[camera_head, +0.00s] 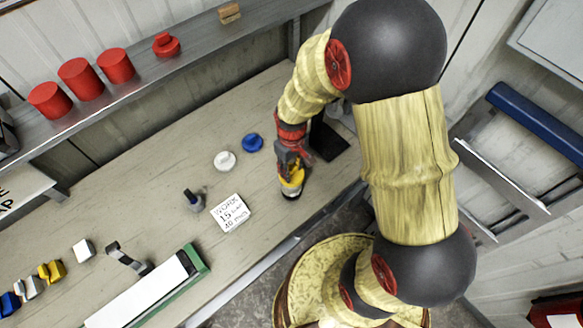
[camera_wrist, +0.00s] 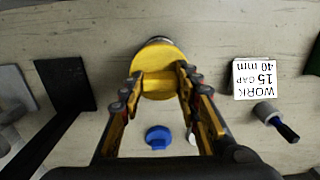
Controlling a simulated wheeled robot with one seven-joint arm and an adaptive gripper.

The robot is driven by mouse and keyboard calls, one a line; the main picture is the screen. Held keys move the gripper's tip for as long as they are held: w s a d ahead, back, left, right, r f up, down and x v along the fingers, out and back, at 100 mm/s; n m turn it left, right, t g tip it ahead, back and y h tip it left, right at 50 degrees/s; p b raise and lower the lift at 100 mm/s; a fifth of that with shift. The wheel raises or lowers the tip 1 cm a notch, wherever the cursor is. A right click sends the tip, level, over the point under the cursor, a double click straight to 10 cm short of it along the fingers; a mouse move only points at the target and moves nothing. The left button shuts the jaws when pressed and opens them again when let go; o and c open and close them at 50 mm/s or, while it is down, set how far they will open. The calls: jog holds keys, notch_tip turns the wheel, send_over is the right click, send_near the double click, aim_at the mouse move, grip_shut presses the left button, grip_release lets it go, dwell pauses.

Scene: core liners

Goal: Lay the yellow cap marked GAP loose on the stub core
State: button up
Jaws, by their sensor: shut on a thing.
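My gripper (camera_wrist: 158,84) is shut on the raised grip bar of a round yellow cap (camera_wrist: 172,55). The yellow cap also shows in the head view (camera_head: 293,182) at the tips of my gripper (camera_head: 291,168), low over the bench near its front edge. A dark and grey round edge (camera_wrist: 158,39) shows just beyond the cap in the wrist view. It may be the stub core; most of it is hidden by the cap, and I cannot tell whether they touch. No marking on the cap is legible.
A blue cap (camera_head: 252,142) and a white cap (camera_head: 225,160) lie on the bench. A card (camera_head: 231,212) and a grey piece with a dark handle (camera_head: 193,200) lie left of my gripper. A dark pad (camera_head: 328,140) lies right. Red cylinders (camera_head: 80,78) stand on the shelf.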

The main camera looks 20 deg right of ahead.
jog(key=shift+f, duration=0.1)
dwell(0.3)
jog(key=o, duration=1)
jog(key=shift+o, duration=0.6)
jog(key=o, duration=0.3)
jog(key=shift+o, duration=0.2)
jog(key=shift+r+p, duration=2.5)
jog(key=shift+r, duration=1.05)
